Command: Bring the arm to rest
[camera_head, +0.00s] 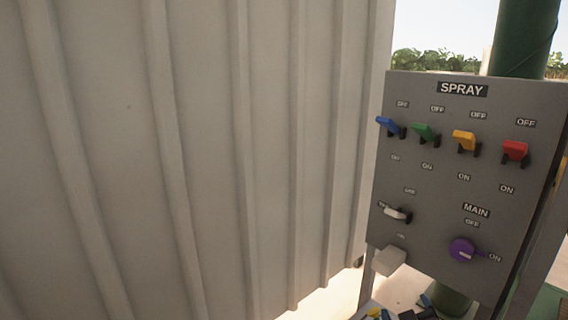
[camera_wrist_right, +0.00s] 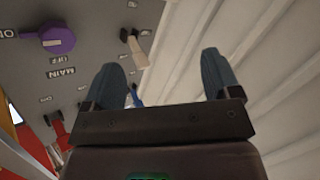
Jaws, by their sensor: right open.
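My right gripper (camera_wrist_right: 160,68) is open and empty in the right wrist view, with its two blue-grey fingers spread apart. In the head view only a small part of it (camera_head: 426,308) shows at the bottom edge, below the panel. The grey control panel (camera_head: 430,180) stands at the right in the head view, and the fingers appear apart from it. The rest of my right arm is mostly out of view. My left gripper is not in view.
The panel carries blue (camera_head: 388,124), green (camera_head: 424,131), yellow (camera_head: 464,139) and red (camera_head: 515,149) levers, a white lever (camera_head: 397,214) and a purple knob (camera_head: 462,249). A ribbed pale wall (camera_head: 200,150) fills the left. A green post (camera_head: 522,40) stands behind.

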